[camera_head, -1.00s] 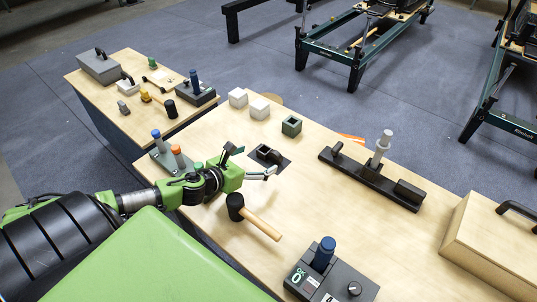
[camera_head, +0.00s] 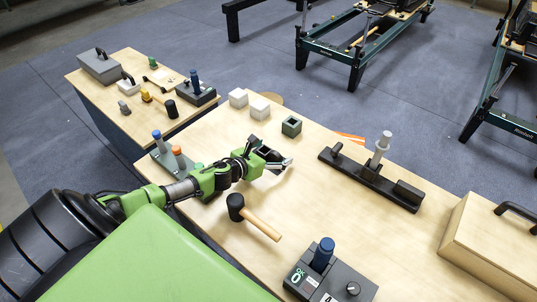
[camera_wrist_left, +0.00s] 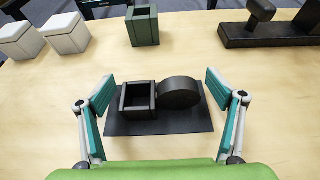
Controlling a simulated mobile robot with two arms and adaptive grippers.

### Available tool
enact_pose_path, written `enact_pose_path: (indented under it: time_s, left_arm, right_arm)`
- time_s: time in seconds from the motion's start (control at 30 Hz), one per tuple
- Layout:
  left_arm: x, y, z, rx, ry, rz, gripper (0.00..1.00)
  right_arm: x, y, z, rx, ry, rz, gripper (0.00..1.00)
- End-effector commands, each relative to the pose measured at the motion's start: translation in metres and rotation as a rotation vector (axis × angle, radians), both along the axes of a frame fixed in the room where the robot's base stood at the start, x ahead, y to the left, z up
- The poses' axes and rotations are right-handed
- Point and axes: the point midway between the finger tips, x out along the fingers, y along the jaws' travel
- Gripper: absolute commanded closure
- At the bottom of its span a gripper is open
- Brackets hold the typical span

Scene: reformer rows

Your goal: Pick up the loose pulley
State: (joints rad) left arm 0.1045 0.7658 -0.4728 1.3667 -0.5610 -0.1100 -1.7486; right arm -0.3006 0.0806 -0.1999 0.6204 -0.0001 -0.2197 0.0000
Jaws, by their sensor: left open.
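A dark round disc, which looks like the loose pulley (camera_wrist_left: 180,93), sits on a black mat (camera_wrist_left: 160,126) in the left wrist view. A small open square dark box (camera_wrist_left: 137,99) stands on the mat just left of the disc. My left gripper (camera_wrist_left: 159,85) is open, with one finger on each side of the box and disc; whether it touches either is unclear. In the head view my left gripper (camera_head: 272,153) is over the mat and mostly hides the disc and box. My right gripper is not in view.
A black mallet (camera_head: 236,207) lies near my left forearm. White blocks (camera_head: 238,98) and a green square holder (camera_head: 291,126) stand behind. A black rail fixture (camera_head: 371,180) is to the right, a control box (camera_head: 330,274) in front. Bare wood lies between.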

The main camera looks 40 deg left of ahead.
Motion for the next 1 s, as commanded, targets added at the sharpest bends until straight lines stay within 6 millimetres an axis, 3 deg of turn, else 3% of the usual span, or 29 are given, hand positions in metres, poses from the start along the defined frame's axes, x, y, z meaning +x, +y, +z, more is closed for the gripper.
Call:
enact_pose_path:
  time_s: [0.23, 0.4, 0.77, 1.0]
  left_arm:
    - [0.001, 0.0, -0.001, 0.001, 0.001, 0.0, 0.15]
    - [0.001, 0.0, -0.001, 0.0, 0.001, 0.001, 0.59]
    - [0.001, 0.0, 0.002, 0.001, 0.0, 0.0, 0.6]
    - [0.002, 0.001, 0.026, 0.005, -0.003, -0.003, 0.6]
  right_arm:
    - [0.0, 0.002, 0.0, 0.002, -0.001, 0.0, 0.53]
    - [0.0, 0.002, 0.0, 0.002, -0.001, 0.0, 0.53]
    - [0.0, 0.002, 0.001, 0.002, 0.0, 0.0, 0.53]
    - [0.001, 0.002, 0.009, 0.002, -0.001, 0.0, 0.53]
